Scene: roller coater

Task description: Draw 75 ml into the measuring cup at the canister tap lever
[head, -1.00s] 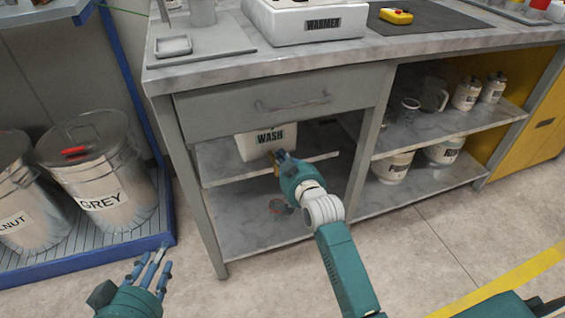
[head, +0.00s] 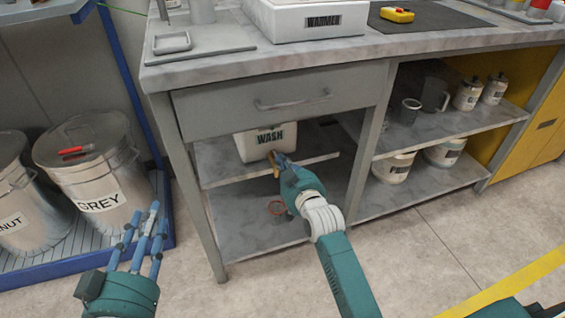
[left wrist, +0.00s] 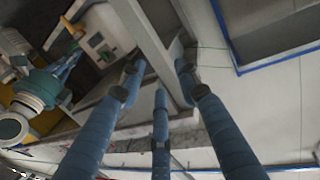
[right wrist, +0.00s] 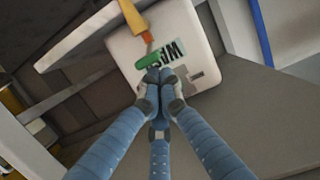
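The white canister labelled WASH (head: 266,141) stands on the upper shelf under the drawer. In the right wrist view the canister (right wrist: 192,35) shows a brass-coloured tap part (right wrist: 133,18) and a green lever-like piece (right wrist: 148,56) in front of its label. My right gripper (head: 280,158) is at the canister's front; its fingertips (right wrist: 165,78) are together, close to the green piece, with nothing visible between them. I cannot tell whether they touch it. My left gripper (head: 142,225) is open and empty, fingers up, left of the cabinet. I cannot clearly identify the measuring cup.
A small dark cup (head: 410,111) and a grey jug (head: 434,95) stand on the right shelf. The GREY bin (head: 97,185) is behind my left gripper. A cabinet post (head: 190,190) separates my grippers.

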